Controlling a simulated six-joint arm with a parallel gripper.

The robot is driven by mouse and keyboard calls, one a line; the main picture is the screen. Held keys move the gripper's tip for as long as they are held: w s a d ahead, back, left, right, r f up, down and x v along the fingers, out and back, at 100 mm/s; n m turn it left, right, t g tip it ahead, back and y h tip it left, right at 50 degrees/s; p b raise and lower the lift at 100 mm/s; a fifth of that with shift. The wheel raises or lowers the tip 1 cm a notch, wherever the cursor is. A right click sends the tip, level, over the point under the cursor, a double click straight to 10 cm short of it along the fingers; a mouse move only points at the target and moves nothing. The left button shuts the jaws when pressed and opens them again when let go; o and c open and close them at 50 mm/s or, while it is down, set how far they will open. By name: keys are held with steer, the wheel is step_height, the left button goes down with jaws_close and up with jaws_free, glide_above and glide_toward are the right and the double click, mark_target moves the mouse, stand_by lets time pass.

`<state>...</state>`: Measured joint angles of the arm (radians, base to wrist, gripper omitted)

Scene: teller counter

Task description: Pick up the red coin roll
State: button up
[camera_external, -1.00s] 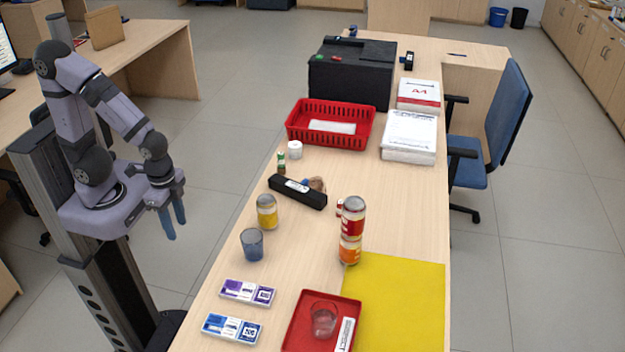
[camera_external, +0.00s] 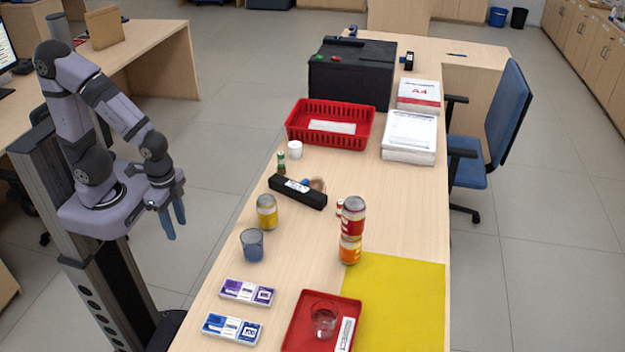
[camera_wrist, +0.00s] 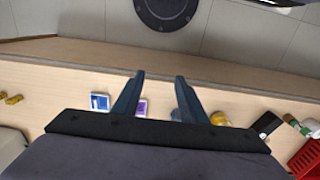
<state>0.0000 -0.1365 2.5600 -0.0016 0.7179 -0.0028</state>
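A small red-and-white piece (camera_external: 340,207), which looks like the red coin roll, stands on the counter in the external view. It is partly hidden behind a red can (camera_external: 353,217) that sits above an orange can (camera_external: 350,249). I cannot make out its full shape. I cannot pick it out in the wrist view. My gripper (camera_external: 174,221) hangs left of the counter, pointing down, well away from that piece. In the wrist view my gripper (camera_wrist: 157,92) has its two blue fingers apart with nothing between them.
On the counter are a yellow can (camera_external: 267,212), a blue cup (camera_external: 252,245), a black case (camera_external: 298,191), a green roll (camera_external: 281,162), a white roll (camera_external: 295,150), a red basket (camera_external: 328,143), a red tray (camera_external: 297,335) and a yellow mat (camera_external: 400,300).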

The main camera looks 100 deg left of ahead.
steer(key=shift+o, duration=0.4)
steer(key=m+t+y+b, duration=0.4)
steer(key=m+t+b, duration=0.85)
steer(key=m, duration=1.05)
glide_toward(341, 202)
steer(key=d+r+g+b, duration=0.2)
steer(key=d+r, duration=0.2)
steer(key=w+a+m+t+h+b, duration=0.1)
steer(key=w+a+m+t+b, duration=0.4)
steer(key=m, duration=0.6)
steer(key=shift+s+a+f+n+g, duration=0.15)
steer(key=shift+f+g, duration=0.25)
steer(key=shift+f, duration=0.6)
steer(key=shift+s+a+f+n+g, duration=0.15)
steer(key=shift+f+g, duration=0.3)
steer(key=shift+f, duration=0.55)
steer(key=shift+s+a+f+g, duration=0.15)
steer(key=shift+f+g, duration=0.25)
steer(key=shift+f, duration=0.6)
steer(key=shift+w+f, duration=0.1)
